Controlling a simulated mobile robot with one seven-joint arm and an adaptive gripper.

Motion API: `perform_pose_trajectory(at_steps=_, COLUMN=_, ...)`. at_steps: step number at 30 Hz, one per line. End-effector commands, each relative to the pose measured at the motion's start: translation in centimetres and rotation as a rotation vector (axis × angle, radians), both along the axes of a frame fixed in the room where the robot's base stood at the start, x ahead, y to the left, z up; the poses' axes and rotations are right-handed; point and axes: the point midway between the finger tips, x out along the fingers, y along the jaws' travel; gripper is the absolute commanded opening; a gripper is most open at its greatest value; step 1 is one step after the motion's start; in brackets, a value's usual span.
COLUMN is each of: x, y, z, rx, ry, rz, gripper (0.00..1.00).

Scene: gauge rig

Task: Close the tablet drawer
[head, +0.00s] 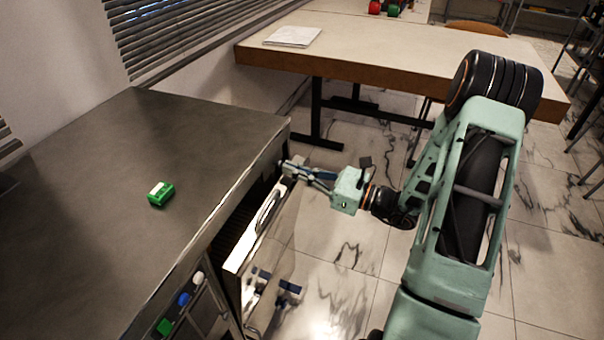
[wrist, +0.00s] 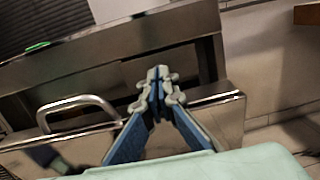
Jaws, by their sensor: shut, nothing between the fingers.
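The metal drawer (head: 284,232) stands partly open from the cabinet's front side, with a dark gap behind its front panel. The wrist view shows the drawer front (wrist: 221,118) and, to the left of my fingers, the handle (wrist: 78,103). My gripper (head: 284,167) is shut and empty, at the far end of the drawer front. In the wrist view my gripper (wrist: 160,76) overlaps the panel's top edge; I cannot tell if it touches.
The steel cabinet top (head: 95,180) holds a green box (head: 161,194). White, blue and green knobs (head: 184,299) sit on the cabinet's near front. A wooden table (head: 400,60) with papers (head: 292,36) stands at the back.

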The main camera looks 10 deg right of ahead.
Motion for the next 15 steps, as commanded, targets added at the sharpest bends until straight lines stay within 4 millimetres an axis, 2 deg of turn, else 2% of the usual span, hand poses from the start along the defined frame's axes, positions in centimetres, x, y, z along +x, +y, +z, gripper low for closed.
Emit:
perform_pose_trajectory(at_steps=9, x=0.1, y=0.2, z=0.0, rx=0.0, ry=0.0, rz=0.001, gripper=0.0)
perform_pose_trajectory(at_steps=15, x=1.7, y=2.5, z=0.1, rx=0.0, ry=-0.002, rz=0.005, gripper=0.0)
